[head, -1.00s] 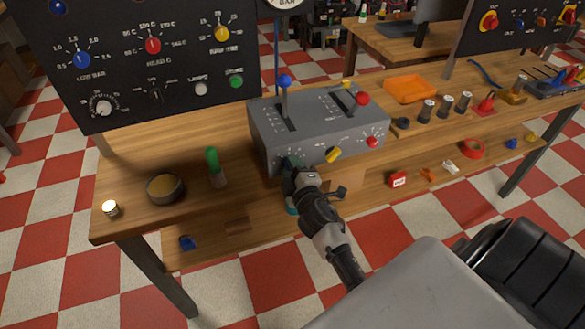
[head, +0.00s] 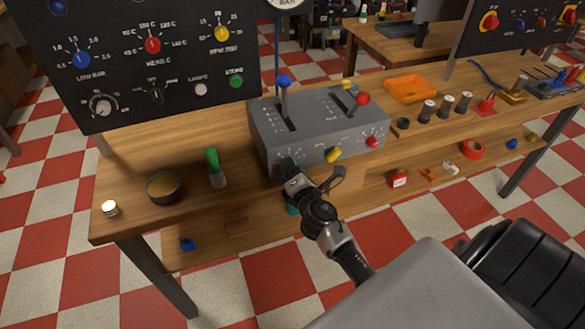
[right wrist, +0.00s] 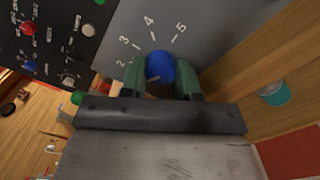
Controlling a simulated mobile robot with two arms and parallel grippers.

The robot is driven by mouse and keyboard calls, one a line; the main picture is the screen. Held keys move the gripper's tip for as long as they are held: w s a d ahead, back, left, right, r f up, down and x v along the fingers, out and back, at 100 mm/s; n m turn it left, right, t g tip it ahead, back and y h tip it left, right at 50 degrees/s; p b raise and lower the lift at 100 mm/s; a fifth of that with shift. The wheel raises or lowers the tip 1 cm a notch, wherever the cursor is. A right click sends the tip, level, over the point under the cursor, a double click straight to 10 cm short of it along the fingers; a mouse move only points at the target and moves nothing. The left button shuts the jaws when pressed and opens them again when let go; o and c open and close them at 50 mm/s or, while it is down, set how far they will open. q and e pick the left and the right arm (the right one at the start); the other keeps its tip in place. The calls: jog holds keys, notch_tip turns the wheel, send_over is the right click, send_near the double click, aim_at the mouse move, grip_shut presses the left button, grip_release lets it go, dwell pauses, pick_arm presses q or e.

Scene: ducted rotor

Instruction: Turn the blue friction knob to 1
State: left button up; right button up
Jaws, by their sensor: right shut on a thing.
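The blue friction knob (right wrist: 159,67) sits on the grey lever box's front face. In the right wrist view it is between the green fingers of my right gripper (right wrist: 160,80), which is shut on it. The numbers 2 to 5 show around the knob; 1 is not visible. A pale mark shows low on the knob, pointing roughly left. In the head view my right gripper (head: 287,166) reaches the lower left of the lever box (head: 325,120) and hides the knob. My left gripper is not in view.
The box also carries a yellow knob (head: 334,155), a red knob (head: 372,142), a blue-topped lever (head: 284,82) and a red-topped lever (head: 362,99). A green-handled tool (head: 214,166) and a round bowl (head: 164,187) stand left on the bench.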

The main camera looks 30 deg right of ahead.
jog(key=shift+f+n, duration=0.1)
jog(key=shift+n, duration=1.5)
jog(key=o, duration=0.9)
jog(key=shift+b+v, duration=0.75)
jog(key=shift+v, duration=4.7)
